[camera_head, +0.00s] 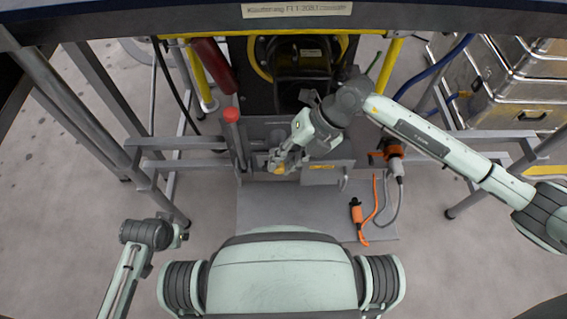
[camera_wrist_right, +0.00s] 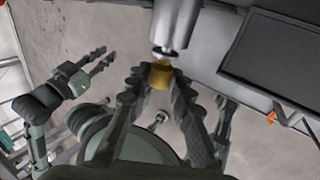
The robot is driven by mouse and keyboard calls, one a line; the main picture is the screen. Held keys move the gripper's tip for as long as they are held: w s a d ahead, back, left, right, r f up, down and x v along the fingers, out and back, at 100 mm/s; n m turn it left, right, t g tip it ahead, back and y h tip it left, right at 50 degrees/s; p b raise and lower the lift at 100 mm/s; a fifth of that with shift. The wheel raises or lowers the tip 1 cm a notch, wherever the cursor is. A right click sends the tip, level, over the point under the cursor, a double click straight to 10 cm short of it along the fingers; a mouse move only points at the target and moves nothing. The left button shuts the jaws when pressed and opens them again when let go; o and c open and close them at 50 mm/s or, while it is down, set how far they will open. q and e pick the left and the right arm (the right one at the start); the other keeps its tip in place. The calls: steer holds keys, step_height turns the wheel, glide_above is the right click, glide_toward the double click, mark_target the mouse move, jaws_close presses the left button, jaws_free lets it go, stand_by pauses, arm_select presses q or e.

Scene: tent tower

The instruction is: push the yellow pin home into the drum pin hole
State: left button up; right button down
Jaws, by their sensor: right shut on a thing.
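The yellow pin (camera_head: 278,168) shows as a small spot at my right gripper in the head view. In the right wrist view the pin (camera_wrist_right: 160,75) sits between the fingertips of my right gripper (camera_wrist_right: 158,84), which is shut on it. A grey metal cylinder (camera_wrist_right: 176,20) with a bright ring at its end stands just beyond the pin, nearly in line with it. I cannot tell whether they touch, and no pin hole is clearly visible. My left gripper (camera_wrist_right: 98,62) shows empty with its fingers apart; it hangs at the lower left in the head view (camera_head: 178,236).
A red-capped post (camera_head: 232,116) stands just left of my right gripper. An orange-and-grey device (camera_head: 388,152) and an orange-handled tool (camera_head: 356,212) with a cable lie to the right. Metal cases (camera_head: 500,90) stand at the right.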

steer(key=shift+w, duration=0.55)
steer(key=c, duration=1.3)
jaws_free()
steer(key=shift+o, duration=0.2)
steer(key=v, duration=0.7)
steer(key=shift+r, duration=0.25)
steer(key=shift+s+d, duration=0.1)
